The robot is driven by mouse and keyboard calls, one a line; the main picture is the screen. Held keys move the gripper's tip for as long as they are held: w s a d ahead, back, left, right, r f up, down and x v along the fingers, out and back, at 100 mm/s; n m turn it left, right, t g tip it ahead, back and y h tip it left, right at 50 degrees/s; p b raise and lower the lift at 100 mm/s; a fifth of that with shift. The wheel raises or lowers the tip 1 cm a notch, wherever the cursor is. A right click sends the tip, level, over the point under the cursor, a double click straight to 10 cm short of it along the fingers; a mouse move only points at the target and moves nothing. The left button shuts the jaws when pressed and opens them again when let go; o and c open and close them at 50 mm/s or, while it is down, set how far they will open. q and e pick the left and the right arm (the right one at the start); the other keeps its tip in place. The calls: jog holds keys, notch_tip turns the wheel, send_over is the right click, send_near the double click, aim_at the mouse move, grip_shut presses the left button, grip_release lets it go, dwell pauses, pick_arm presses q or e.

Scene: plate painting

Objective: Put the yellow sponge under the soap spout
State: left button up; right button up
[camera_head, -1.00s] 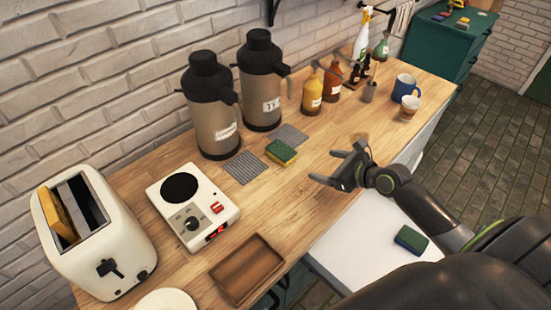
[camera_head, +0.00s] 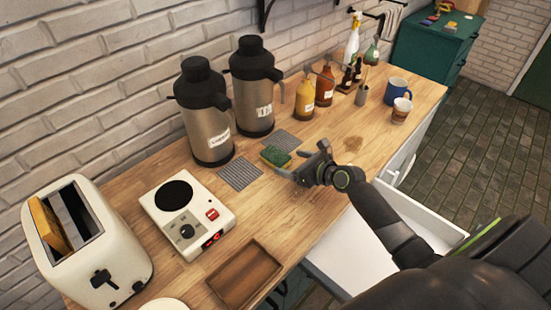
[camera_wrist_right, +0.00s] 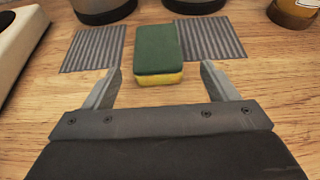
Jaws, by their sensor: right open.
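A sponge with a green top and yellow lower part (camera_head: 275,156) lies flat on the wooden counter between two grey ribbed mats. It also shows in the right wrist view (camera_wrist_right: 158,55), ahead of and between the finger lines. My right gripper (camera_head: 287,166) is open and empty, low over the counter just right of the sponge; its fingers (camera_wrist_right: 161,72) point at the sponge's near side, apart from it. A yellow bottle (camera_head: 304,100) and a red-brown bottle (camera_head: 325,86) stand behind; I cannot tell which spout is the soap one. My left gripper is not in view.
Two steel flasks (camera_head: 205,120) (camera_head: 252,95) stand behind the mats (camera_head: 240,174) (camera_head: 283,140). A white scale-like device (camera_head: 187,214), toaster (camera_head: 85,245) and wooden tray (camera_head: 245,275) are at left. An open white drawer (camera_head: 345,265) lies below the counter. Mugs (camera_head: 397,92) stand right.

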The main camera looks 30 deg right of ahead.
aim_at(283, 160)
jog(key=shift+x, duration=2.7)
jog(key=shift+a+r, duration=0.2)
jog(key=c, duration=1.1)
